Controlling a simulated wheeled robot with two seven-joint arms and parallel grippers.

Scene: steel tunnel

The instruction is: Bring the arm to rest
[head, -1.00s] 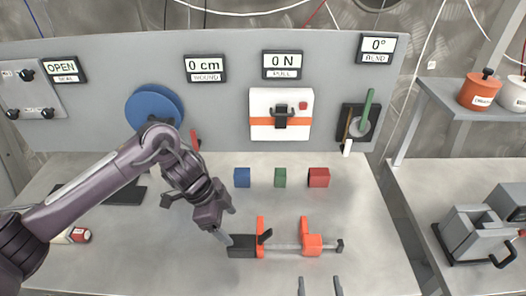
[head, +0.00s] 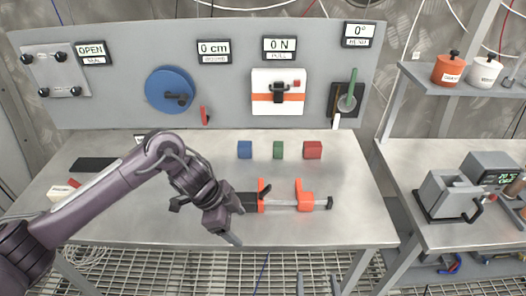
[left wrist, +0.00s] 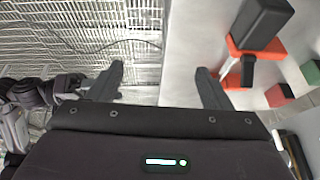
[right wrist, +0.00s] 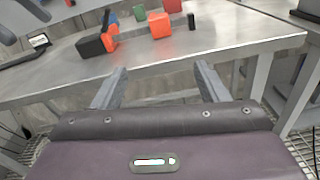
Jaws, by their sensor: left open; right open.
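My left gripper (head: 236,226) is open and empty near the table's front edge, in front of the black end of an orange clamp (head: 304,197). In the left wrist view its fingers (left wrist: 158,74) are apart, with floor grating to the left and the table edge to the right. My left arm reaches in from the left, bent above the table. My right gripper (head: 318,286) shows only as two finger ends at the bottom of the head view. In the right wrist view it is open and empty (right wrist: 160,72), in front of the table edge.
Blue (head: 245,150), green (head: 278,150) and red (head: 312,150) blocks stand in a row on the table (head: 350,225). A grey panel (head: 225,100) with a blue wheel (head: 170,90) stands behind. A side bench (head: 425,235) is at right. Floor grating shows in front.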

